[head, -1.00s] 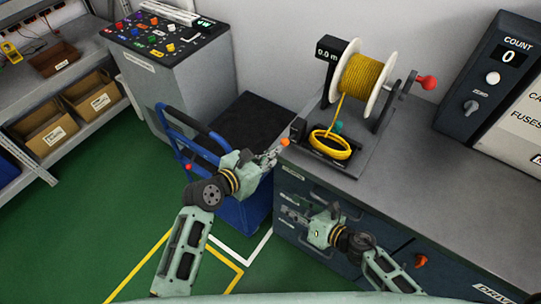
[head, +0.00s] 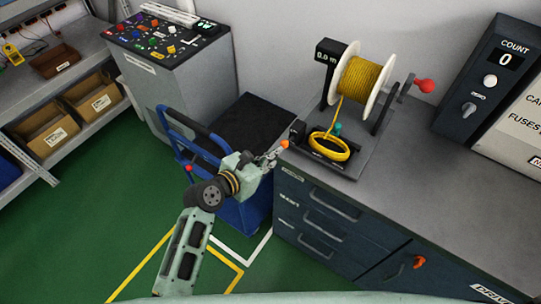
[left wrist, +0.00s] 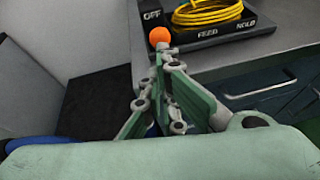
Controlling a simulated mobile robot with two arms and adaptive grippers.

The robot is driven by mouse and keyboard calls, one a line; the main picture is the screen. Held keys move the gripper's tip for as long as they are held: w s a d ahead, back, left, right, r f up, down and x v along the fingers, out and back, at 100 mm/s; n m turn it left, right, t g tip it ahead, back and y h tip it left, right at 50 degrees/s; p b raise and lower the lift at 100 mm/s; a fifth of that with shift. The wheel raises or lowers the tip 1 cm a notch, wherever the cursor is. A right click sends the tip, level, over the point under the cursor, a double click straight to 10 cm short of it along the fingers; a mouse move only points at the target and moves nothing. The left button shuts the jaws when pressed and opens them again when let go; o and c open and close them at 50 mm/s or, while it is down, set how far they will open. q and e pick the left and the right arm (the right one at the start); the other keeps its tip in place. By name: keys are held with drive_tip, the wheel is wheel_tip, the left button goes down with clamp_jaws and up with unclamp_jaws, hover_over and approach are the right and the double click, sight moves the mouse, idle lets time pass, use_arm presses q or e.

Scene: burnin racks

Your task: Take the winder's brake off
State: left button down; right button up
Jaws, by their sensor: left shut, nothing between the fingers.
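The winder stands on the bench with a white-flanged spool (head: 362,80) of yellow cord. A crank with a red knob (head: 425,86) is on its right side. Its black base plate (left wrist: 208,43) reads OFF, FEED and HOLD in the left wrist view. An orange ball knob (head: 285,144) is at the plate's left corner, below OFF; it also shows in the left wrist view (left wrist: 159,35). My left gripper (head: 274,155) is shut and empty, its fingertips close to the orange knob; I cannot tell if they touch. My right gripper is out of view.
A yellow cord coil (head: 330,146) lies on the winder's base, beside a teal knob (head: 338,128). A blue trolley (head: 247,213) stands below my left gripper, left of the drawers (head: 318,215). A counter box (head: 488,80) reading 0 stands right.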

use_arm(q)
drive_tip(key=shift+r, duration=0.1)
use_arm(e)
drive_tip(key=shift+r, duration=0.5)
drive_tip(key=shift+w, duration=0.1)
use_arm(q)
drive_tip(key=shift+s, duration=0.1)
drive_tip(key=v, duration=1.2)
